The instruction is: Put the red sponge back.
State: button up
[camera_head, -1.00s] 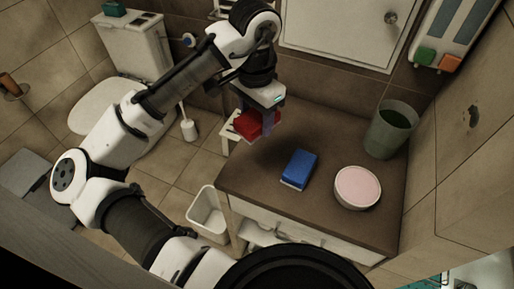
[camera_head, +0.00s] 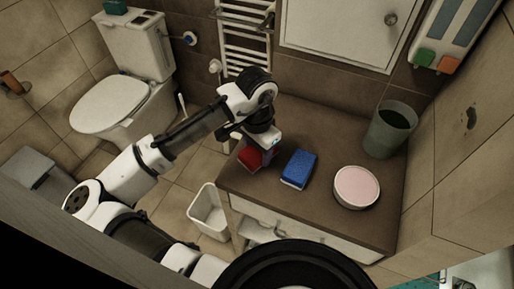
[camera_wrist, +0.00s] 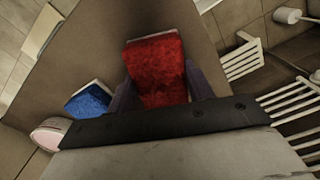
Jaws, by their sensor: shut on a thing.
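The red sponge (camera_head: 250,157) is between the fingers of my gripper (camera_head: 257,158), low over the left part of the brown countertop (camera_head: 335,212), left of the blue sponge. In the wrist view the red sponge (camera_wrist: 156,70) fills the space between my two fingers (camera_wrist: 160,90), and my gripper is shut on it. I cannot tell whether its underside touches the counter. The blue sponge (camera_head: 299,169) lies flat on the counter and also shows in the wrist view (camera_wrist: 88,101).
A round pink-topped dish (camera_head: 357,187) and a grey-green cup (camera_head: 390,130) stand on the counter's right part. A white bin (camera_head: 209,212) stands on the floor left of the counter. A towel rack (camera_head: 246,38) is on the wall behind. Counter behind the blue sponge is clear.

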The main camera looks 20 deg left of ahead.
aim_at(257, 150)
jog(key=shift+f, duration=0.1)
jog(key=o, duration=0.9)
notch_tip(257, 150, up, 12)
jog(key=shift+r+b, duration=0.15)
jog(key=shift+b, duration=0.3)
